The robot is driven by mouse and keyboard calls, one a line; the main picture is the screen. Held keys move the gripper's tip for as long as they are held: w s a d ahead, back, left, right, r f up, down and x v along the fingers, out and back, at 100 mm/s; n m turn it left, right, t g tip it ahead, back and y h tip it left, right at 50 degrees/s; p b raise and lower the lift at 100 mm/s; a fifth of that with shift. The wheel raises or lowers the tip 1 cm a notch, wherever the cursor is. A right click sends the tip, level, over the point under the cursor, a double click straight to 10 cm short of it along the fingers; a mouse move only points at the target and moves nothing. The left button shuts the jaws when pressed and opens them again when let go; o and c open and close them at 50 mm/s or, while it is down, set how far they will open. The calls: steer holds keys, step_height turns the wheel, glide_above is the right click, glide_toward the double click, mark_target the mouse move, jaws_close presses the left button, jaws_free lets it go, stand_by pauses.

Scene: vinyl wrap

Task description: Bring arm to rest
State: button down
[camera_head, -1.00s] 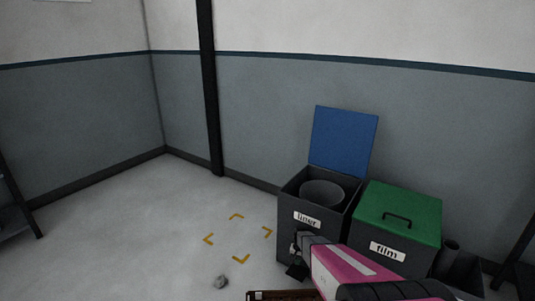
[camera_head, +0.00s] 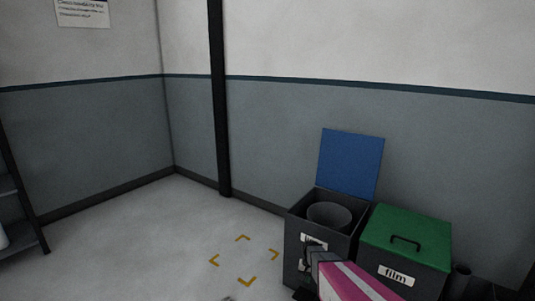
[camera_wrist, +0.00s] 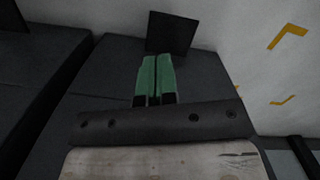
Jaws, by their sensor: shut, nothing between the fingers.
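My pink arm (camera_head: 352,284) reaches in from the bottom edge of the head view, in front of the two bins. My gripper (camera_wrist: 157,60) shows in the wrist view with its two green fingers together and nothing between them. In the head view its dark end is small and low by the front of the open bin, partly cut off by the picture edge. Dark grey panels lie beyond the fingers in the wrist view; I cannot tell the gap to them.
The left bin (camera_head: 292,240) stands open, blue lid (camera_head: 350,163) raised, a grey round thing (camera_head: 329,214) inside. The film bin (camera_head: 413,266) has a closed green lid (camera_head: 407,232). Yellow floor marks (camera_head: 247,282) lie left of them. A shelf (camera_head: 20,240) stands far left; floor between is clear.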

steer(key=s+r+n, duration=0.1)
steer(key=s+r, duration=0.4)
steer(key=r, duration=0.4)
steer(key=s+r+n, duration=0.1)
steer(key=s+r, duration=0.5)
steer(key=r, duration=0.3)
steer(key=s+r+n+t, duration=0.1)
steer(key=s+r, duration=0.5)
steer(key=r, duration=0.3)
steer(key=shift+s+a+r, duration=0.25)
steer(key=shift+a+r, duration=0.15)
